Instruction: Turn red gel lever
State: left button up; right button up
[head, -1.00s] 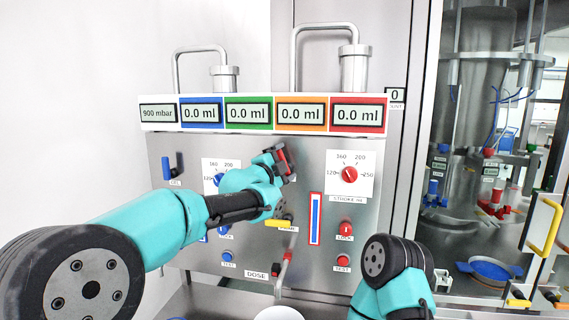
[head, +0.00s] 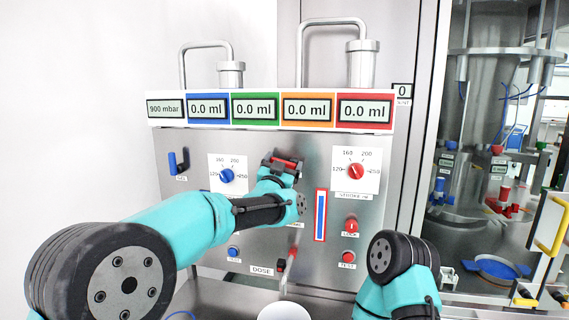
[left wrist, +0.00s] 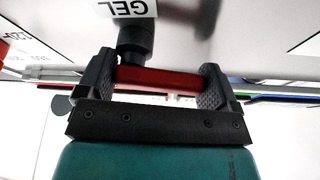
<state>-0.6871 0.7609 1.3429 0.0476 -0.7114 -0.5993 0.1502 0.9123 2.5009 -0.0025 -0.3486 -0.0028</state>
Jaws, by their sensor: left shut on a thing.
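The red gel lever (left wrist: 160,80) shows in the left wrist view as a red bar lying sideways between the two dark fingers of my left gripper (left wrist: 165,85). Its dark round pivot (left wrist: 135,40) meets the steel panel beside a GEL label (left wrist: 118,5). In the head view my left gripper (head: 283,162) is at the panel between the blue and red stroke dials, shut on the lever, whose red bar (head: 288,160) shows sideways there. My right arm shows at lower right in the head view, but its gripper is not seen.
A blue gel lever (head: 178,162) is on the panel's left. A blue dial (head: 227,176) and a red dial (head: 355,170) flank my left gripper. A row of displays (head: 270,109) runs above. A white round container (head: 285,312) stands below the dose outlet.

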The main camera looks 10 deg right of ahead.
pick_arm(q)
jog(key=shift+a+f+n+t+y, duration=0.1)
jog(key=shift+n+t+y, duration=0.35)
jog(key=shift+n, duration=0.55)
jog(key=shift+f+n+t+y, duration=0.1)
jog(key=shift+n+t+y, duration=0.15)
jog(key=shift+n+y, duration=0.55)
jog(key=shift+n+h, duration=0.25)
jog(key=shift+n, duration=0.25)
jog(key=o, duration=0.7)
jog(key=shift+f, duration=0.1)
jog(key=shift+s, duration=0.1)
jog(key=v, duration=1.7)
jog(key=shift+s+a, duration=0.1)
jog(key=shift+a, duration=0.05)
